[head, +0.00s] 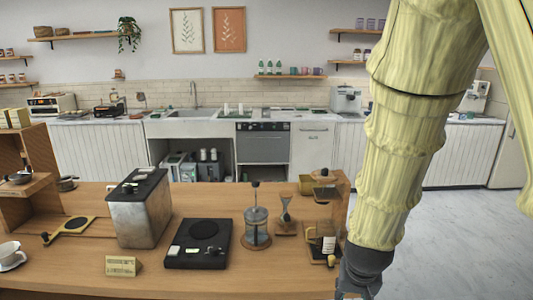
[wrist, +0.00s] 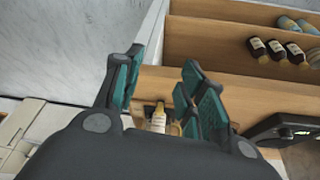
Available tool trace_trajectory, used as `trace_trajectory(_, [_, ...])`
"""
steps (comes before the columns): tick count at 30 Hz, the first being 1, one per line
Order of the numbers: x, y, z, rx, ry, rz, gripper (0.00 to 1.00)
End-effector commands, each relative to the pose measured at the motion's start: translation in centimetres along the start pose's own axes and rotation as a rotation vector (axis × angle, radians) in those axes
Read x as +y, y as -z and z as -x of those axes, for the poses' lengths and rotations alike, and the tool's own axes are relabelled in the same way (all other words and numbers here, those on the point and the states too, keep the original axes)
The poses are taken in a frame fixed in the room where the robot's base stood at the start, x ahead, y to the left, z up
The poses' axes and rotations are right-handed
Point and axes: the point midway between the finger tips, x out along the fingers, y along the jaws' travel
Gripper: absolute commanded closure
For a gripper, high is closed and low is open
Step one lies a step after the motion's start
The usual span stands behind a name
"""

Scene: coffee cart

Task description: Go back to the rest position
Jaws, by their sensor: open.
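My gripper (wrist: 158,88) shows in the wrist view with its two teal-padded fingers spread apart and nothing gripped between them. A small bottle with a pale label (wrist: 158,118) appears beyond the fingers, in the gap; I see no contact. In the head view my arm hangs down along the right side, and the dark wrist end (head: 362,270) is at the right end of the wooden counter (head: 200,280). The fingertips are mostly hidden there. A dark item with a white label (head: 328,244) stands on the counter just left of the wrist.
On the counter stand a metal box (head: 140,212), a black scale (head: 198,245), a French press (head: 256,228), a small sign (head: 121,266) and a cup (head: 10,255). Wooden shelves with dark bottles (wrist: 277,50) show in the wrist view. Open floor (head: 450,240) lies to the right.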

Motion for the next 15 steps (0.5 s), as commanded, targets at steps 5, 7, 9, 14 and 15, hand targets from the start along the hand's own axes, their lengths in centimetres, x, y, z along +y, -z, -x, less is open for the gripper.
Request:
trace_trajectory(5, [0.4, -1.5, -2.5, -0.025, -0.011, 0.019, 0.6])
trace_trajectory(7, [0.6, -2.3, -3.8, -0.038, -0.015, 0.028, 0.6])
trace_trajectory(9, [0.9, -3.3, -5.4, -0.053, -0.02, 0.04, 0.6])
trace_trajectory(14, [1.8, -6.2, -9.1, -0.089, -0.03, 0.066, 0.6])
trace_trajectory(15, [2.0, -6.9, -10.0, -0.097, -0.031, 0.074, 0.6])
